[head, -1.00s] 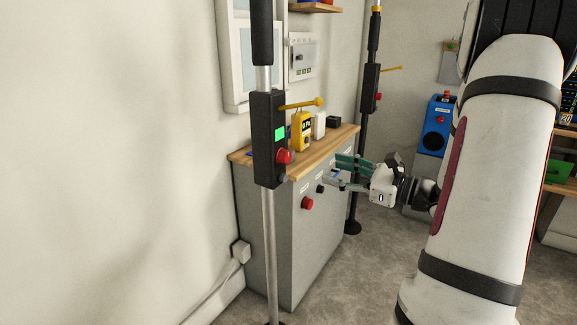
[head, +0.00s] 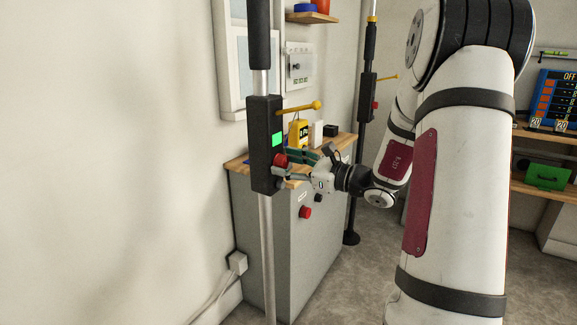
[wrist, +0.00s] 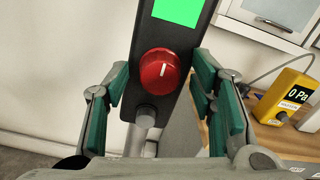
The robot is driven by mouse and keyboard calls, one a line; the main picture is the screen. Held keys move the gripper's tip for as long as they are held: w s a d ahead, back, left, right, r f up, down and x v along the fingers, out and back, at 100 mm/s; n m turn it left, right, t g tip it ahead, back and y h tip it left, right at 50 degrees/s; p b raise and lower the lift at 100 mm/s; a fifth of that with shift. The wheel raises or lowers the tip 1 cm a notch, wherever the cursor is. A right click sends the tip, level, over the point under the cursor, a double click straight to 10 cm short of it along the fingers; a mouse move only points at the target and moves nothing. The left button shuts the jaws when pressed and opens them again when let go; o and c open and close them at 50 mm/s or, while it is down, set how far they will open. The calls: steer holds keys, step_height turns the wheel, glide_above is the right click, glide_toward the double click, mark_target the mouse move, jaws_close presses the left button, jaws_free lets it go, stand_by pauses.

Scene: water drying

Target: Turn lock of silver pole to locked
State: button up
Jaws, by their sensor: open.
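The silver pole (head: 267,245) stands upright at the left of the head view. Its black lock box (head: 262,150) carries a green display (head: 278,140), a red knob (head: 281,160) and a yellow lever. In the wrist view the red knob (wrist: 160,70) has a white mark pointing about straight up, below the green display (wrist: 178,10). A small grey button (wrist: 146,113) sits under it. My gripper (head: 291,166) is at the box; in the wrist view its open green-padded fingers (wrist: 160,97) stand on either side of the box, with the knob between them. I cannot tell whether they touch it.
A grey cabinet (head: 310,240) with a wooden top stands just behind the pole, bearing a yellow gauge (head: 298,133). A second pole (head: 365,105) stands farther back. A wall is close at the left.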

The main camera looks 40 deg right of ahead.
steer(key=c, duration=1.2)
steer(key=shift+o, duration=0.3)
steer(key=shift+m+p, duration=0.4)
steer(key=shift+p, duration=0.3)
steer(key=m+p, duration=0.2)
steer(key=p, duration=0.1)
steer(key=m+p, duration=0.1)
steer(key=p, duration=0.2)
steer(key=shift+r+m, duration=0.2)
steer(key=shift+m, duration=0.2)
steer(key=m+p, duration=0.4)
steer(key=p, duration=0.1)
steer(key=shift+s+p, duration=0.1)
steer(key=shift+p, duration=0.2)
steer(key=m+p, duration=0.4)
steer(key=m, duration=0.1)
steer(key=shift+f+p, duration=0.15)
steer(key=shift+p, duration=0.15)
steer(key=m+p, duration=0.3)
steer(key=m, duration=0.1)
steer(key=shift+f, duration=0.1)
steer(key=shift+m, duration=0.3)
